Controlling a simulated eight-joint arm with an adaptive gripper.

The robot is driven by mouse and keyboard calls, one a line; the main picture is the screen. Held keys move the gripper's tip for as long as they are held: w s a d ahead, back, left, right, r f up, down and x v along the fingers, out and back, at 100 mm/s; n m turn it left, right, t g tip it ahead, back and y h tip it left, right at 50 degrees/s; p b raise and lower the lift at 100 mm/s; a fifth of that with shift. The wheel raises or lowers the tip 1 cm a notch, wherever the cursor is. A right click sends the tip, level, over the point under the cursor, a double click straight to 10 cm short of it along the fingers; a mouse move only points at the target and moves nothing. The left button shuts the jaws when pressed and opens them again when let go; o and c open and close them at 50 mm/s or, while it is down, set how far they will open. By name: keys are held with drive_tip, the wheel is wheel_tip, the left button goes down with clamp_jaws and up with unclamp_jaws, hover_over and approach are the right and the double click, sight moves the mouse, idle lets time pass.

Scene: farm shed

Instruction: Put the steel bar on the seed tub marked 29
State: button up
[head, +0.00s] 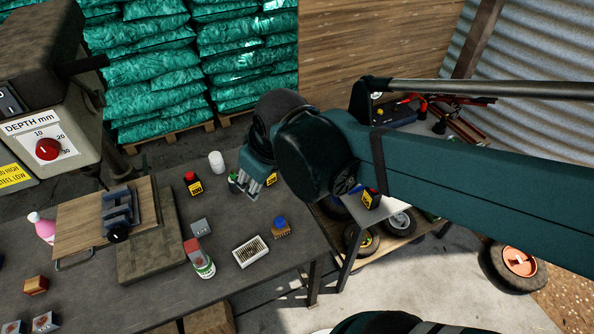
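My gripper (254,190) points down at the back right part of the workbench, close beside a small green-and-white tub (234,183) that it partly hides. Its fingertips are small and dark here, so I cannot tell whether they are apart or hold anything. A white tub (217,162) stands behind it to the left. A white tub with a red and green label (204,268) stands near the front edge, with a reddish block beside or on its top. No number 29 is legible on any tub. I cannot single out the steel bar; a small grey metal block (201,227) lies mid-bench.
A white tray (250,251) and a blue-topped brush (281,226) lie at the bench's right. A vise (119,211) and drill press (48,150) take the left. Bare bench (150,300) shows in front.

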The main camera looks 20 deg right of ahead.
drive_tip(key=s+d+r+m+t, duration=0.2)
drive_tip(key=s+d+r+m, duration=0.1)
drive_tip(key=d, duration=0.5)
drive_tip(key=s+m, duration=0.1)
drive_tip(key=m, duration=0.1)
drive_tip(key=shift+s+d+m+h, duration=0.15)
drive_tip(key=shift+s+m+h, duration=0.15)
drive_tip(key=shift+s+h, duration=0.1)
idle(0.8)
